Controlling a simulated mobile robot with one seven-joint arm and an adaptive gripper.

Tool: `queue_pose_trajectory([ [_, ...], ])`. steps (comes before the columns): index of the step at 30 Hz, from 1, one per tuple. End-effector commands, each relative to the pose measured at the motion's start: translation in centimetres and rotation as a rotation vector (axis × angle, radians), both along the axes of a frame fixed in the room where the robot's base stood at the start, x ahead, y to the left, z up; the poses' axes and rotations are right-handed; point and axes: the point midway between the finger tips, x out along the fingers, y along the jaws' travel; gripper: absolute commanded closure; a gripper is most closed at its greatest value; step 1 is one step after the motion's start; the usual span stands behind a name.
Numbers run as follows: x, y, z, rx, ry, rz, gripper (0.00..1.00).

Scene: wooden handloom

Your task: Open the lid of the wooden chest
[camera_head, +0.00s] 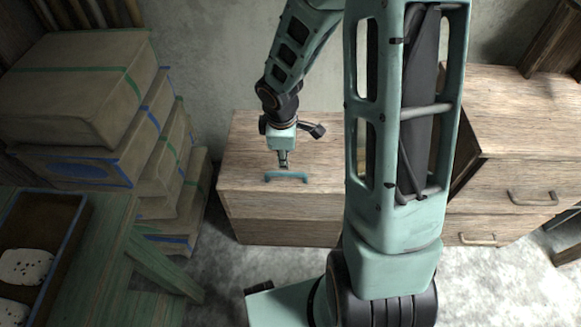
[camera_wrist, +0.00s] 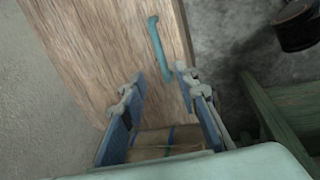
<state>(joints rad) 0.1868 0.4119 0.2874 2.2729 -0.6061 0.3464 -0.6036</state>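The wooden chest (camera_head: 270,208) stands against the wall with its lid (camera_head: 245,150) closed. A teal bar handle (camera_head: 286,176) sits near the lid's front edge, and it also shows in the wrist view (camera_wrist: 159,50). My gripper (camera_head: 283,165) points down above the lid, close behind the handle in the head view. My arm hides the chest's right part in the head view.
Stacked cloth-covered boxes (camera_head: 75,95) stand left of the chest. A green wooden bench (camera_head: 110,240) with a dark tray (camera_head: 40,225) is at the front left. A wooden drawer unit (camera_head: 520,140) stands at the right. Grey floor (camera_head: 220,285) lies open before the chest.

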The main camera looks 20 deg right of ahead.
Motion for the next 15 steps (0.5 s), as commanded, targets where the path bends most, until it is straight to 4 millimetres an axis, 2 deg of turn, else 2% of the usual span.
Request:
queue_pose_trajectory([
  [5,0.2,0.0,-1.7,0.004,0.002,0.029,0.71],
  [15,1.3,-0.3,-7.9,0.004,0.003,0.027,0.71],
])
